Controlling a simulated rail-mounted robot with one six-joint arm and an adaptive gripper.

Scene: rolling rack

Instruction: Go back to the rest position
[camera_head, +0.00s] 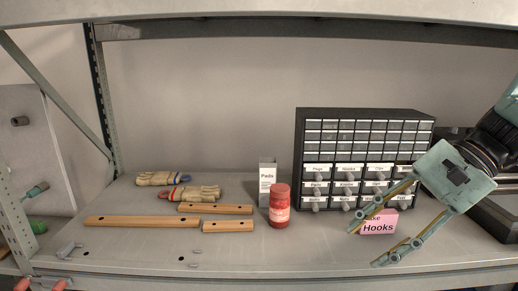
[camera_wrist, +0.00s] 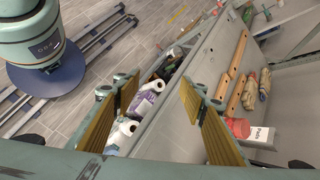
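My gripper (camera_head: 366,246) is at the right side of the shelf in the head view, pointing down and to the left. Its two fingers are spread apart with nothing between them. The pink Hooks box (camera_head: 378,222) stands behind the fingers and is partly covered by them. I cannot tell whether they touch it. In the wrist view, my gripper (camera_wrist: 158,98) shows both tan finger pads wide apart, with the shelf's front edge and a lower level beyond.
A drawer cabinet (camera_head: 365,150) stands behind my gripper. A red jar (camera_head: 279,206), a white Pads box (camera_head: 267,184), wooden bars (camera_head: 142,221) and gloves (camera_head: 190,193) lie further left. The shelf's front middle is clear.

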